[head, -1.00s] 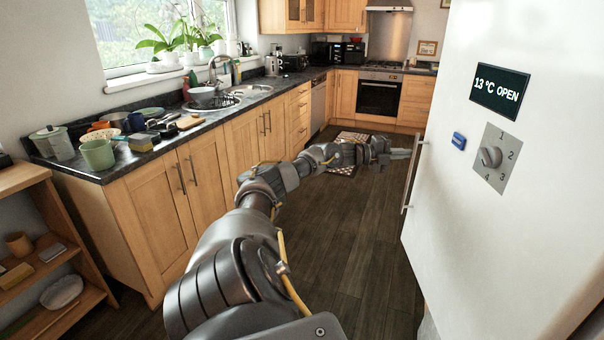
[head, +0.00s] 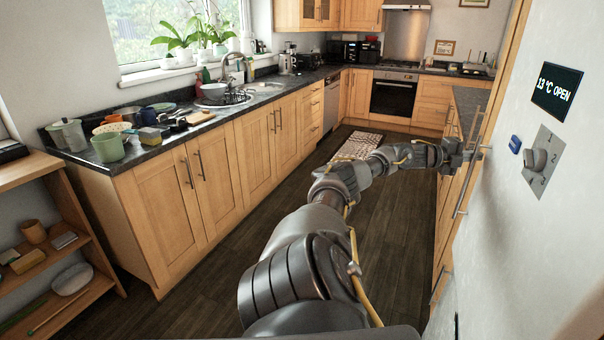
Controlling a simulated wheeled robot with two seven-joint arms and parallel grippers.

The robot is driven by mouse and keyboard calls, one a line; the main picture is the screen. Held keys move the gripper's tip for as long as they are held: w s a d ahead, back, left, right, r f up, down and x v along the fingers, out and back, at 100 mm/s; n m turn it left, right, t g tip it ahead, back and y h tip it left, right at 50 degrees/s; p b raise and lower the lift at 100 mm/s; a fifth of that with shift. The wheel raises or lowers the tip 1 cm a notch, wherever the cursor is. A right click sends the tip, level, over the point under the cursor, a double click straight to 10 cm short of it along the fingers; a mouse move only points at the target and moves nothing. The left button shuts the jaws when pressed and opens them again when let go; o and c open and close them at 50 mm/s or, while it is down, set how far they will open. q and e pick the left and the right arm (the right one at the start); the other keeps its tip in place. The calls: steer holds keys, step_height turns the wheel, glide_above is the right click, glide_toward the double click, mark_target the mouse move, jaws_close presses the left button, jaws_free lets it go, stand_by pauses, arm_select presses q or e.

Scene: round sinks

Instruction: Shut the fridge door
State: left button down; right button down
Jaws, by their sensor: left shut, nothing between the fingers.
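Whether the fingers touch the door or the handle I cannot tell. The fridge interior is hidden. My right gripper is not in view.
A long counter (head: 200,130) with dishes and a sink runs along the left. A wooden shelf (head: 50,240) stands at lower left. Dark floor (head: 385,225) with a checked mat (head: 357,146) is clear between.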

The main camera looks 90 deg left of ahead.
arm_select(q)
steer(key=shift+w+d+f, duration=0.25)
steer(key=shift+d+f, duration=0.1)
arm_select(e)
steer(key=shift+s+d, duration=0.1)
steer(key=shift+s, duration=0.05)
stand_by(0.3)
arm_select(q)
steer(key=shift+s+f, duration=0.3)
steer(key=shift+s, duration=0.05)
steer(key=s+a+r+b, duration=0.1)
steer(key=s+a+b, duration=0.1)
steer(key=s+a, duration=0.6)
steer(key=shift+s+a, duration=0.2)
steer(key=shift+a, duration=1)
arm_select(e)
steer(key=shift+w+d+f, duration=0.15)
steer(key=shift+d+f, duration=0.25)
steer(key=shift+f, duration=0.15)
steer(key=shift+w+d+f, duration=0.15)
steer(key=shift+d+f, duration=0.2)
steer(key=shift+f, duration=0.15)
arm_select(q)
steer(key=shift+r, duration=0.1)
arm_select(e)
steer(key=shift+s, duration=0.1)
